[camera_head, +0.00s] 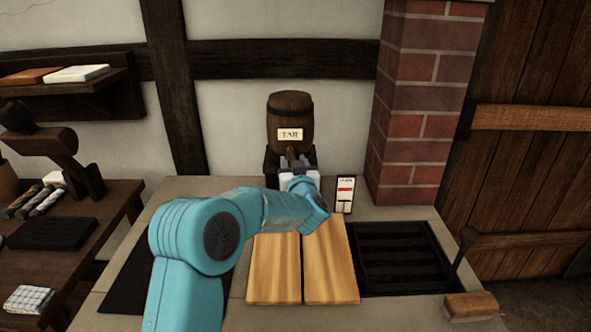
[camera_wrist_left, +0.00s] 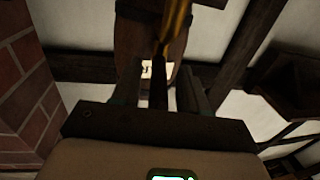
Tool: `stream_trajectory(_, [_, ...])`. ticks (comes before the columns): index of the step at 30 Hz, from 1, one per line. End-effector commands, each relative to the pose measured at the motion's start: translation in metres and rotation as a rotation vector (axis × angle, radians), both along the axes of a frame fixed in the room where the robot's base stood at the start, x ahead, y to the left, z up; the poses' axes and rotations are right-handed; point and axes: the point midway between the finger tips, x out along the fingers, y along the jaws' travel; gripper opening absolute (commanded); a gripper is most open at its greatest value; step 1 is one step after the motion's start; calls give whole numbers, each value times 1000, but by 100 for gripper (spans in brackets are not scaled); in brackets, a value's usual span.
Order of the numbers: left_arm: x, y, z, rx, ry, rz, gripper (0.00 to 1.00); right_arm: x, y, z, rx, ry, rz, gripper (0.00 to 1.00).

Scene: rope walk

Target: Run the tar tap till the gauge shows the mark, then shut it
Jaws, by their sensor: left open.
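The dark wooden tar barrel (camera_head: 289,112) with a TAR label stands at the back of the bench against the wall. Its brass tap (camera_head: 291,152) shows at the lower front, partly hidden by my gripper. My left gripper (camera_head: 294,163) is open in front of the tap. In the left wrist view a brass bar of the tap (camera_wrist_left: 175,25) comes down between the open fingers; whether they touch it I cannot tell. The small white gauge (camera_head: 345,194) with a red mark stands right of my gripper; its level is too small to read. My right gripper is not in view.
Wooden boards (camera_head: 275,268) lie on the bench below my arm. A black grate (camera_head: 398,258) and a wooden-handled tool (camera_head: 470,305) are at the right. A brick pillar (camera_head: 420,110) stands behind. A side table (camera_head: 75,225) holds tools and a cloth.

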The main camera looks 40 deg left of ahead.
Motion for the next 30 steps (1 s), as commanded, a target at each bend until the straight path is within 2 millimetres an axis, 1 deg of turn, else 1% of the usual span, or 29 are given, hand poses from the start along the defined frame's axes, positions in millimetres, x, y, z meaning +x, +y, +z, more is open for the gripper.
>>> stream_trajectory(2, [-4, -6, 0, -1, 0, -2, 44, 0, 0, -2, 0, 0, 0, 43])
stream_trajectory(5, [-15, -19, -1, -1, 1, -4, 44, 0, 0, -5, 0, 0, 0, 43])
stream_trajectory(12, [-57, -67, -1, 1, 1, -6, 44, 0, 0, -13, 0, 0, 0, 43])
stream_trajectory(18, [-87, -102, -1, 1, 1, -5, 44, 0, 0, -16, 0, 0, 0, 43])
stream_trajectory(21, [-97, -113, -1, -1, -1, -3, 44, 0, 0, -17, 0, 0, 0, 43])
stream_trajectory(24, [-103, -120, -1, 0, 0, -2, 44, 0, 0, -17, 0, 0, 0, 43])
stream_trajectory(30, [-106, -123, -1, -1, 1, 0, 44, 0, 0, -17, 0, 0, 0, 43])
